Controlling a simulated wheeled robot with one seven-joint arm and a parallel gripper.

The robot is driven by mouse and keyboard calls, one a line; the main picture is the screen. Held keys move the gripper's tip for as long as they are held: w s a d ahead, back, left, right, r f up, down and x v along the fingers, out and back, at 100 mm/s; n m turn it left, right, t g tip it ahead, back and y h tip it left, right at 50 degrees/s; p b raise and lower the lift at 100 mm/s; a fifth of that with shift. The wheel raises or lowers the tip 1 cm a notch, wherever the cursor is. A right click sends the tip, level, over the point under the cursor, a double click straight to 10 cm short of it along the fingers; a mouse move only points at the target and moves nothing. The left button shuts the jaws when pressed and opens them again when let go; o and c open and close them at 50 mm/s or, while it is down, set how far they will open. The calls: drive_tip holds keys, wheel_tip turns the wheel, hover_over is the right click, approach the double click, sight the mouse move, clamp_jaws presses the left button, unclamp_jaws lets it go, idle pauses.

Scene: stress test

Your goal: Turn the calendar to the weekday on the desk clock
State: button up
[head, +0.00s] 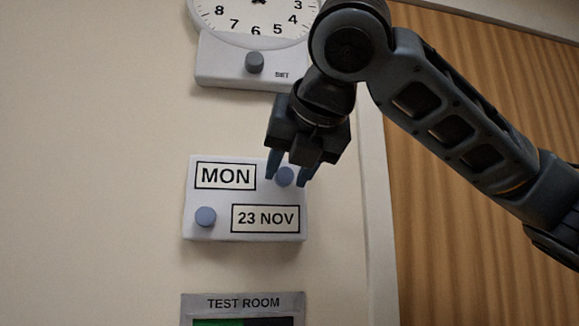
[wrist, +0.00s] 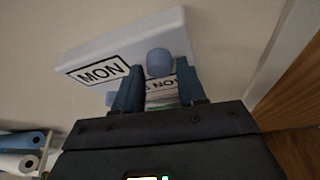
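The calendar (head: 222,200) is a white block on the wall, reading MON in its upper window (head: 225,176) and 23 NOV in its lower window (head: 265,218). It has a blue-grey knob (head: 285,177) at upper right and another knob (head: 205,216) at lower left. My gripper (head: 288,176) is open in front of the upper right knob. In the wrist view this knob (wrist: 158,62) shows between the two fingertips, with no clear contact. The calendar (wrist: 110,50) appears tilted there, its date window partly hidden by the fingers. No desk clock is in view.
A round wall clock (head: 255,12), cut off at the top, sits above a white box with a knob (head: 254,62). A TEST ROOM sign (head: 243,302) is below the calendar. Wood panelling (head: 440,230) lies right. Blue and white rolls (wrist: 22,140) show at lower left in the wrist view.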

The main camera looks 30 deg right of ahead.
clamp_jaws()
